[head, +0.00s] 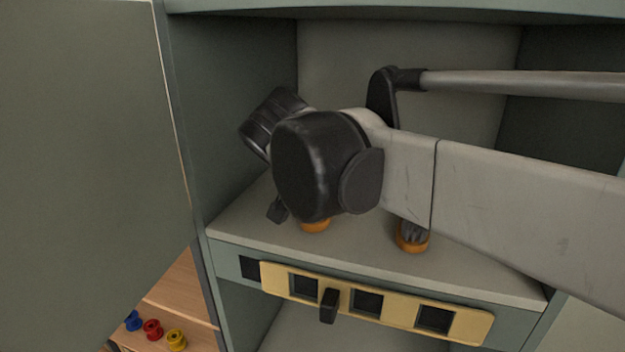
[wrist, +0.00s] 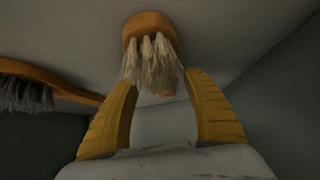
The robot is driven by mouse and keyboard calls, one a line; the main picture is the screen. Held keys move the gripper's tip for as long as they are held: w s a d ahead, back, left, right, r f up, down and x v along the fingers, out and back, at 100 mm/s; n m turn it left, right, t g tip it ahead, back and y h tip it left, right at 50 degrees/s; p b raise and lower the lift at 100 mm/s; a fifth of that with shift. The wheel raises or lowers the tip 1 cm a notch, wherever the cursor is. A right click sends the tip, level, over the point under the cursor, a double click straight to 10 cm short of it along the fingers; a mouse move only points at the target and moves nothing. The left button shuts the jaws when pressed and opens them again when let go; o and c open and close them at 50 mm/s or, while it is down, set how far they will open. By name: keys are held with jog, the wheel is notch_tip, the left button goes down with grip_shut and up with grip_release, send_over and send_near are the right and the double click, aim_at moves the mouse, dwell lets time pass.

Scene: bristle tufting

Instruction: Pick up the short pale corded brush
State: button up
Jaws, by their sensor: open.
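The pale-bristled brush (wrist: 150,55) has a short, rounded orange-brown wooden back and tufted cream bristles. In the wrist view it is at top centre, just beyond my gripper's fingertips. My gripper (wrist: 160,78) has two yellow ribbed fingers, spread apart on either side of the bristle ends, with nothing gripped. Whether a finger touches the bristles I cannot tell. A second brush (wrist: 30,88), with dark grey bristles and a long orange-brown handle, lies at the left. In the head view my wrist hides the fingers; an orange piece (head: 315,225) shows below it, its identity unclear.
An orange-based item with dark bristles (head: 411,240) stands on the cabinet shelf (head: 470,275) under my forearm. Cabinet walls close in the left, back and right. A yellow slotted bar (head: 395,308) with a black knob (head: 328,306) fronts the shelf. Coloured spools (head: 152,329) sit lower left.

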jog(key=x, duration=0.3)
jog(key=shift+w+r, duration=0.1)
jog(key=shift+w, duration=0.05)
jog(key=shift+c, duration=0.2)
jog(key=shift+s+r, duration=0.1)
jog(key=shift+s, duration=0.2)
jog(key=c, duration=0.6)
jog(key=shift+w, duration=0.1)
grip_shut()
